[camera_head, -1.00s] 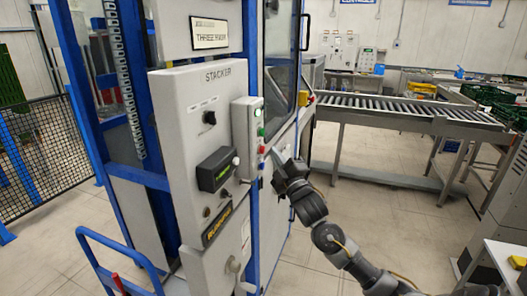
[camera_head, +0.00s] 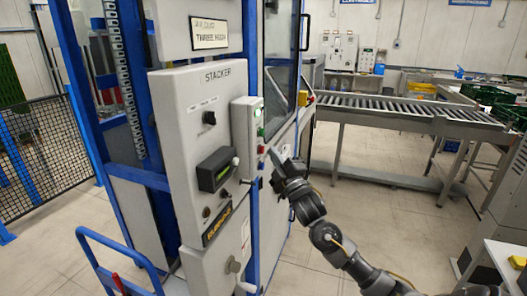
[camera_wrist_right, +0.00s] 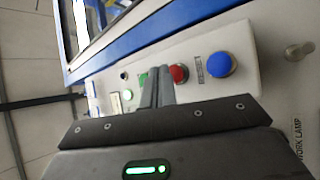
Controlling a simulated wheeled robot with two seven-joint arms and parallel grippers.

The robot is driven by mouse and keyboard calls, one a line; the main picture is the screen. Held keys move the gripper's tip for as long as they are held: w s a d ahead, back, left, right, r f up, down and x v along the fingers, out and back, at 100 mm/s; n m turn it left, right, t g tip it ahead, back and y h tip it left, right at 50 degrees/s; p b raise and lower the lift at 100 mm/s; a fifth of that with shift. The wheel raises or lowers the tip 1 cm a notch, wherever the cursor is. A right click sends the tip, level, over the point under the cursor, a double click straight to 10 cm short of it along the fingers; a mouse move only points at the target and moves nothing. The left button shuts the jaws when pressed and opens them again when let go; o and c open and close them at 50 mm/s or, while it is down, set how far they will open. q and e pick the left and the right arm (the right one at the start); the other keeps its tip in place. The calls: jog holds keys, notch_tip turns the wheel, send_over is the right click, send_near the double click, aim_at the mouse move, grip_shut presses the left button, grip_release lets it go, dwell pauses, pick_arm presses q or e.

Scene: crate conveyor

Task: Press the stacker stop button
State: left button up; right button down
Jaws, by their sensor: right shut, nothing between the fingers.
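The stacker's grey control panel (camera_head: 205,130) stands left of centre in the head view, with a narrow button box (camera_head: 247,140) on its right side. A red button (camera_head: 262,149) sits below green ones on that box. My left gripper is out of view.
A blue-framed glass door (camera_head: 282,85) stands beside the box. A roller conveyor (camera_head: 400,108) runs behind on the right. A blue handrail (camera_head: 115,250) stands at the lower left. The floor (camera_head: 410,215) around my right arm is clear.

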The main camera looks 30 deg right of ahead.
jog(key=shift+w+a, duration=0.15)
jog(key=shift+w, duration=0.1)
jog(key=shift+w+a, duration=0.2)
jog(key=shift+w, duration=0.1)
dwell(0.8)
jog(key=shift+s, duration=0.1)
jog(key=shift+s+d, duration=0.45)
jog(key=shift+s, duration=0.15)
dwell(0.4)
jog(key=s+d, duration=0.1)
jog(key=s, duration=0.1)
jog(key=s+d+p, duration=0.1)
jog(key=s, duration=0.1)
jog(key=shift+d, duration=0.4)
dwell(0.7)
